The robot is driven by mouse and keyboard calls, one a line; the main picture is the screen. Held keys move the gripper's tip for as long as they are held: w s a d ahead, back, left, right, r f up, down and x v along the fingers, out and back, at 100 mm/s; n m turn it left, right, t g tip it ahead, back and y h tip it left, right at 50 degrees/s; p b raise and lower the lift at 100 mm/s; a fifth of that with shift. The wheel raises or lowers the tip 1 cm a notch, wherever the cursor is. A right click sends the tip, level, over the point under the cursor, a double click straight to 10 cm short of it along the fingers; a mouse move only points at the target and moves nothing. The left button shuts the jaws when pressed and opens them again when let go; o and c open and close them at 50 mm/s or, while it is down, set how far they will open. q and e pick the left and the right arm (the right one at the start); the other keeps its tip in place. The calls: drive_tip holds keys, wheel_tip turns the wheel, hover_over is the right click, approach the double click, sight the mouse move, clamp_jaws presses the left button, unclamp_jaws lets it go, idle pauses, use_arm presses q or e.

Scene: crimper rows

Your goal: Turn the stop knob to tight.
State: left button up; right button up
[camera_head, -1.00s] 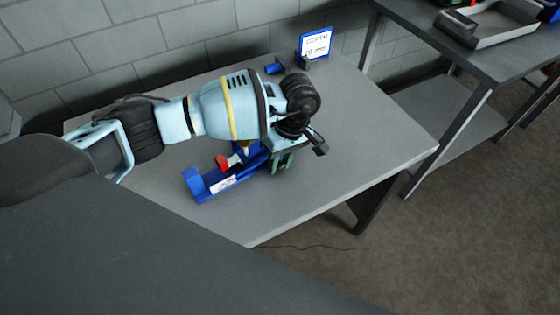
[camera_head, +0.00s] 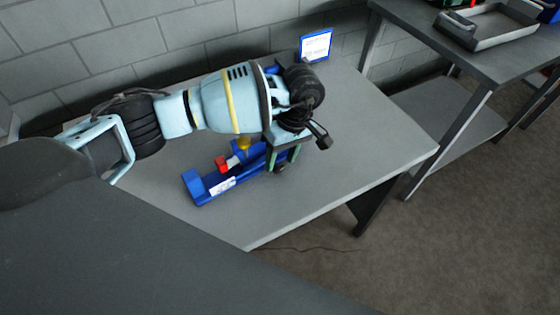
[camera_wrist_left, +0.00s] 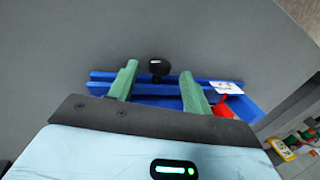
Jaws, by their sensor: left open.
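A blue fixture (camera_head: 208,193) lies on the grey table, with a red part (camera_head: 221,164) and a white label (camera_head: 222,186). It also shows in the left wrist view (camera_wrist_left: 250,107). A black knob (camera_wrist_left: 159,68) sits at the fixture's long edge, and a dark round part that looks like it shows in the head view (camera_head: 281,168). My left gripper (camera_head: 284,158) is over the fixture's right end. Its green fingers are apart, one on each side of the knob in the left wrist view (camera_wrist_left: 158,72); contact cannot be told. The knob's marking is unreadable. My right gripper is out of view.
A blue-framed sign (camera_head: 316,45) stands at the back of the grey table (camera_head: 350,150), near the block wall. A second table at the right holds a grey tray (camera_head: 488,27). The table is clear in front and to the right of the fixture.

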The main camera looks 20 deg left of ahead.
use_arm(q)
drive_tip(key=v, duration=0.5)
drive_tip(key=shift+w+d+r, duration=0.1)
drive_tip(key=shift+r, duration=0.2)
